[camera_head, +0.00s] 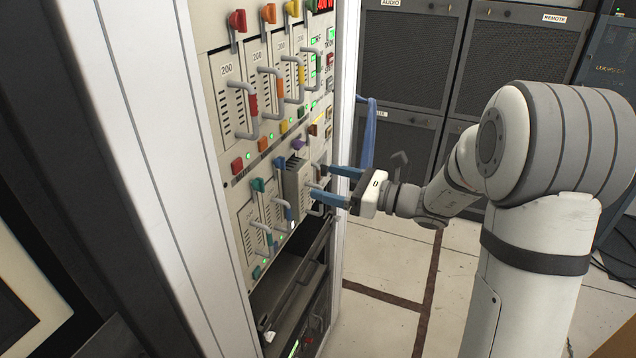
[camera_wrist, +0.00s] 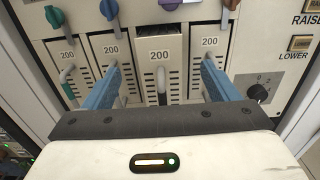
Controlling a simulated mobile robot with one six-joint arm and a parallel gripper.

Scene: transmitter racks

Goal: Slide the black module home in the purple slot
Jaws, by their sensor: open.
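The module (camera_head: 297,187) under the purple lever (camera_head: 298,143) stands out from the rack face, partly inserted. In the wrist view this module (camera_wrist: 158,60) has a pale vented front marked 200, a dark top and a grey handle (camera_wrist: 161,86). The purple lever (camera_wrist: 170,4) shows above it. My gripper (camera_head: 320,180) is open in front of the module. In the wrist view its blue fingers (camera_wrist: 157,82) spread to either side of the module and its handle. I cannot tell whether either finger touches anything.
Neighbouring modules (camera_wrist: 113,50) and (camera_wrist: 208,52) sit further back, with handles. A teal lever (camera_wrist: 54,15), a blue lever (camera_wrist: 108,8) and a knob (camera_wrist: 258,93) are close by. An open dark bay (camera_head: 290,285) lies below. Floor (camera_head: 390,260) right of the rack is clear.

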